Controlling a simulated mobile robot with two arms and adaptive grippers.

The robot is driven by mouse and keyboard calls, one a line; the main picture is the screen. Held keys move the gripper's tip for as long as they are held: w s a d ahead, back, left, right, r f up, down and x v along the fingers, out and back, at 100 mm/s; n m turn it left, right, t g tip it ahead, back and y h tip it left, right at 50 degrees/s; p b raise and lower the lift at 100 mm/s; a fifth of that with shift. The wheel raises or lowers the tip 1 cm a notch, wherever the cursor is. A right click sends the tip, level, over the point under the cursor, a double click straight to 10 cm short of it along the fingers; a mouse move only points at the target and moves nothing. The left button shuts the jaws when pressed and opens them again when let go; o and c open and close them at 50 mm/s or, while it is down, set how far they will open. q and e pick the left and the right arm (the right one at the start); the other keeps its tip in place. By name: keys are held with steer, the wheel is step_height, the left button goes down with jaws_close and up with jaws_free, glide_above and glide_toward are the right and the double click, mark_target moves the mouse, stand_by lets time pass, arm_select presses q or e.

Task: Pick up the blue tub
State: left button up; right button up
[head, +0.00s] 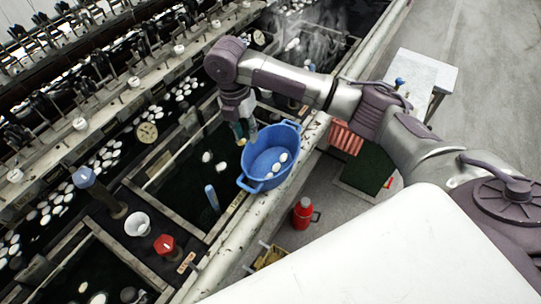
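The blue tub (270,169) is an oval basin with loop handles at its ends and a few white cocoons (278,162) inside. It appears to rest at the inner side of the long pale ledge, over the basin edge. My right gripper (246,138) points down at the tub's upper-left rim. Its two fingers look apart, with a gap between them. One fingertip is near the rim and the other is left of it, over the dark water. Whether either touches the tub is unclear. My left gripper is not in view.
Dark reeling basins with floating cocoons (60,195) lie left. A blue bottle (212,198), a white cup (138,224) and a red-topped item (165,245) stand below-left. A red jug (303,213) stands right of the ledge (232,240). A white-topped table (422,75) is at upper right.

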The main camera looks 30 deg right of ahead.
mark_target(250, 146)
steer(key=f, duration=0.2)
steer(key=f+p, duration=0.1)
steer(key=f, duration=0.3)
steer(key=shift+s+d+p, duration=0.3)
steer(key=shift+s+p, duration=0.1)
step_height(250, 146, down, 2)
steer(key=shift+s+d+f, duration=0.1)
steer(key=shift+f, duration=0.3)
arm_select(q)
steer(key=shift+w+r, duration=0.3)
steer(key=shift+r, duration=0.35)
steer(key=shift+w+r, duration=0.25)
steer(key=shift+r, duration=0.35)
arm_select(e)
jaws_close()
